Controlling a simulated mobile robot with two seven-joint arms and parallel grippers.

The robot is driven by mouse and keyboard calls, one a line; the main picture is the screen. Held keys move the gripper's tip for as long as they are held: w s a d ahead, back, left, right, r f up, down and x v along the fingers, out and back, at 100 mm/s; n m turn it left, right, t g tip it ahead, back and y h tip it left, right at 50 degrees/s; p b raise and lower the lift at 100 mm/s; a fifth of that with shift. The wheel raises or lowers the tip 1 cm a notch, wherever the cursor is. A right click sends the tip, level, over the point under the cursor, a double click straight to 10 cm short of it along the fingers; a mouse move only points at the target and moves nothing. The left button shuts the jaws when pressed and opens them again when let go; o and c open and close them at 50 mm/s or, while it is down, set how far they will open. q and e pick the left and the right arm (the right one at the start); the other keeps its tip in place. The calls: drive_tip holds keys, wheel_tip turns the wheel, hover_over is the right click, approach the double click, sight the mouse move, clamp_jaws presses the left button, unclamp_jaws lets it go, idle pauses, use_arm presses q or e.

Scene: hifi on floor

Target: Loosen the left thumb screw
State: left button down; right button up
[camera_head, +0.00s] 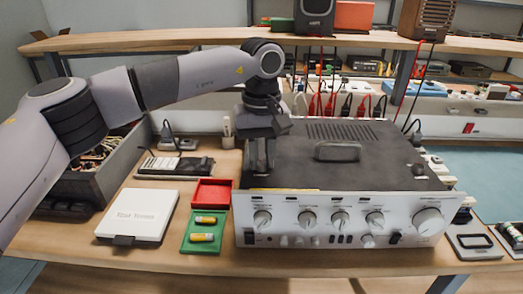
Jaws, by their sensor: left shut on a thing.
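The hifi (350,160) stands on the wooden bench, with a dark top cover and a silver front with several knobs. My left gripper (260,168) points straight down onto the left side of the cover. It is shut on the left thumb screw, which its fingers hide. The right thumb screw (420,170) shows as a small dark knob on the cover's right side. A dark handle (338,151) lies on the middle of the cover. My right gripper is not in view.
Left of the hifi are a red tray (211,184), a green tray (186,247) with two batteries, and a white box (138,213). A grey bin (105,178) with loose parts stands further left. Red and black leads hang behind the hifi.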

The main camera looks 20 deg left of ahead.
use_arm(q)
drive_tip(key=n, duration=0.3)
drive_tip(key=shift+n+p, duration=0.4)
drive_tip(key=n, duration=0.3)
drive_tip(key=shift+n, duration=0.3)
drive_tip(key=n, duration=0.3)
drive_tip(key=shift+n+p, duration=0.3)
drive_tip(key=shift+p, duration=0.05)
drive_tip(key=n, duration=0.4)
drive_tip(key=shift+n, duration=0.3)
drive_tip(key=n, duration=0.3)
drive_tip(key=shift+n, duration=0.3)
drive_tip(key=n, duration=0.8)
drive_tip(key=shift+n, duration=1.9)
